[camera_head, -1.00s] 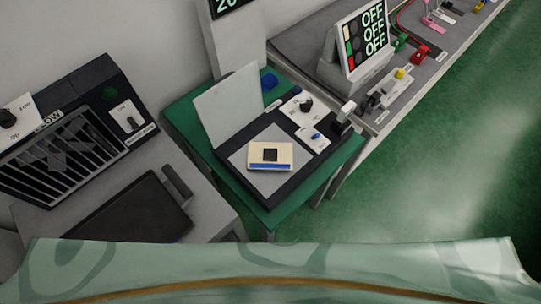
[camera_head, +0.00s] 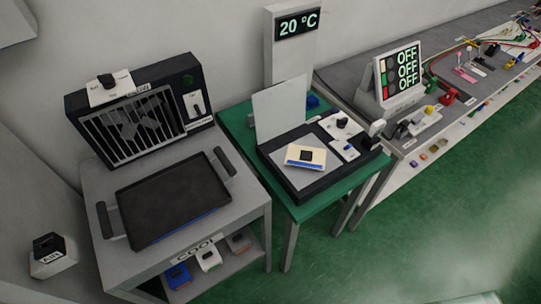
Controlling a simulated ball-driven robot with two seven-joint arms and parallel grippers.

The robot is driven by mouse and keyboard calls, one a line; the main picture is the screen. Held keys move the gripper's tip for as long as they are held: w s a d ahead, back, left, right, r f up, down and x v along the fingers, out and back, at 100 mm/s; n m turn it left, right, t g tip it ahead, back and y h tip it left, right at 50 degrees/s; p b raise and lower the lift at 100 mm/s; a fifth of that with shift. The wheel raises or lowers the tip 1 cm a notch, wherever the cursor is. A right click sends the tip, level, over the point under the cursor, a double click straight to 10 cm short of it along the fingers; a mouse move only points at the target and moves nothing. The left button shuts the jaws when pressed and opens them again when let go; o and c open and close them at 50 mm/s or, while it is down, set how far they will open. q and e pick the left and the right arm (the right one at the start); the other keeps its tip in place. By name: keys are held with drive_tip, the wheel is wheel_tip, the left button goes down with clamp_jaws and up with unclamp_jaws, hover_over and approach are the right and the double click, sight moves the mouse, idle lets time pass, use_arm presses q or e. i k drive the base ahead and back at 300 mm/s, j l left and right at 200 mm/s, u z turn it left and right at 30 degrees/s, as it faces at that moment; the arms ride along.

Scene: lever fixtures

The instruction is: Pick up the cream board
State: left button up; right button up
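The cream board (camera_head: 306,157) is a small flat cream plate with a dark square block on top and a blue front edge. It lies on the light grey plate of a black device (camera_head: 290,182) on the green table (camera_head: 237,120). An upright pale panel (camera_head: 280,108) stands behind it. Neither of my grippers shows in the head view, and nothing is touching the board.
A grey table (camera_head: 118,265) at left carries a black tray (camera_head: 165,204) with side handles and a slatted heater-like box (camera_head: 135,118). Colored blocks (camera_head: 208,258) sit on its lower shelf. A long bench (camera_head: 450,95) with an OFF display (camera_head: 398,75) stands right. Green floor is open in front.

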sight(308, 157)
drive_tip(key=l+u, duration=0.2)
drive_tip(key=u, duration=0.2)
drive_tip(key=i+l+u, duration=0.1)
drive_tip(key=l+u, duration=0.15)
drive_tip(key=u, duration=0.15)
drive_tip(key=l+u, duration=0.25)
drive_tip(key=u, duration=0.15)
drive_tip(key=l+u, duration=0.2)
drive_tip(key=u, duration=0.2)
